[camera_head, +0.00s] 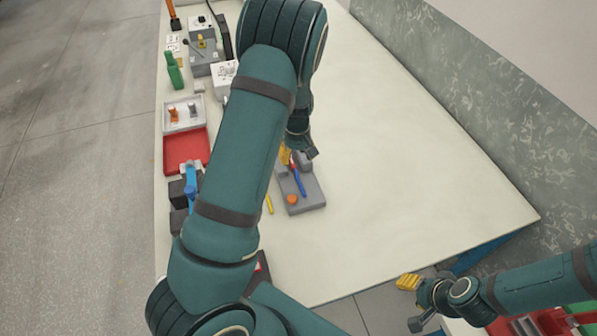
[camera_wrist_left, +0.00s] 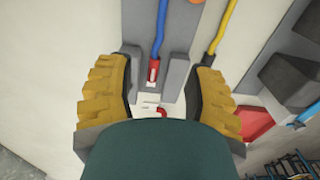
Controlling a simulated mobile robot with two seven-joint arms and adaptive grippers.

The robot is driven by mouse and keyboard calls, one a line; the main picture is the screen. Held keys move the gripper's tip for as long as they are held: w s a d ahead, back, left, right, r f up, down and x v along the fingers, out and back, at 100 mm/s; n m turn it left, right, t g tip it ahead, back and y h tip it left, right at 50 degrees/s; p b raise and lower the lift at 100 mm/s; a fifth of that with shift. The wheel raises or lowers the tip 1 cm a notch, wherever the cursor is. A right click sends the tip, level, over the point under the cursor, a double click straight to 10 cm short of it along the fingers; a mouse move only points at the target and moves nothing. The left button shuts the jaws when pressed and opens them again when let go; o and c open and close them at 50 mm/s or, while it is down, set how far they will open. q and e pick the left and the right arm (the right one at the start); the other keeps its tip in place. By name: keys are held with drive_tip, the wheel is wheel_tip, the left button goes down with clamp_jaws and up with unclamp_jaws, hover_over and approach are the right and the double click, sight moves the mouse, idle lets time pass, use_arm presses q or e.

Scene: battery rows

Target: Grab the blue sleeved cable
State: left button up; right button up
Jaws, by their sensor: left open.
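The blue sleeved cable (camera_head: 300,184) lies on a grey block (camera_head: 312,197) on the table, below my left gripper in the head view. In the left wrist view the blue cable (camera_wrist_left: 160,28) runs down to a red end piece (camera_wrist_left: 153,71). My left gripper (camera_head: 291,158) has yellow ridged fingers and is partly hidden by its own arm. In the left wrist view my left gripper (camera_wrist_left: 160,92) is open, with the red end showing between its fingers. It holds nothing that I can see. My right gripper (camera_head: 412,300) hangs off the table's front edge, its opening unclear.
A yellow cable (camera_head: 269,204) lies left of the grey block, and an orange round part (camera_head: 292,199) sits on it. A red tray (camera_head: 198,147), a white tray (camera_head: 184,113) and a green part (camera_head: 174,72) stand at the left. The table's right side (camera_head: 400,150) is clear.

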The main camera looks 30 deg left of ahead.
sight(298, 178)
use_arm(q)
wheel_tip(298, 178, down, 11)
drive_tip(key=shift+d+r, duration=0.1)
drive_tip(key=shift+r, duration=0.05)
idle(0.4)
clamp_jaws()
